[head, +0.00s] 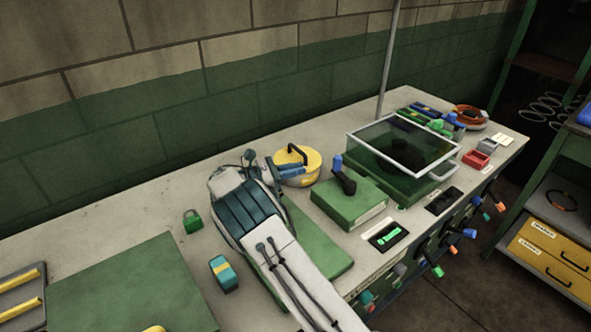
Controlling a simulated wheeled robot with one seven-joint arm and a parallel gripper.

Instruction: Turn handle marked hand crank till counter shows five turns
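A green box (350,207) on the bench carries a black crank arm (344,180) with a blue knob (338,162) standing up at its end. In front of it is a dark counter panel (386,236) with a lit green display, too small to read. A second dark panel (443,201) lies farther right. My arm reaches in from the bottom. Blue-grey parts at its far end, apparently my gripper (292,171), are in front of a yellow drum and left of the crank, apart from the knob. Whether the fingers are open is unclear.
The yellow drum (312,166) has a black handle. A clear-lidded green case (405,179) stands right of the crank. A green padlock (192,222) and a teal-and-yellow block (223,274) lie left of my arm. Coloured knobs (469,233) stick out from the bench front.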

